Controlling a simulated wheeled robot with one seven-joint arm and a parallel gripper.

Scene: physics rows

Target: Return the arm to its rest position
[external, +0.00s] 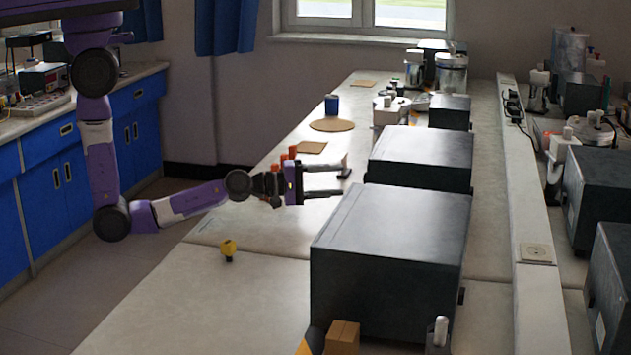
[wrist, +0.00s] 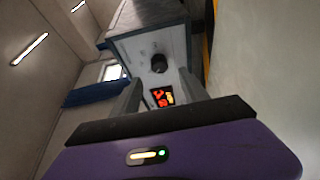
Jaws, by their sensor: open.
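My purple and black arm reaches in from the left over the bench in the external view. My gripper (external: 342,180) is open and held out level, pointing right, with its two fingers apart and nothing visible between them. It is above the bench, close to the dark grey box instruments. In the wrist view my gripper (wrist: 160,92) has its fingers spread toward a grey instrument front (wrist: 155,50) with a black knob and a lit red and yellow display.
The long bench (external: 270,235) carries a near dark box (external: 390,255) and another dark box (external: 420,158) behind it. A yellow-topped item (external: 228,249) stands at the left edge. A blue cup (external: 332,104) stands farther back. Blue cabinets (external: 72,182) line the left; floor between is clear.

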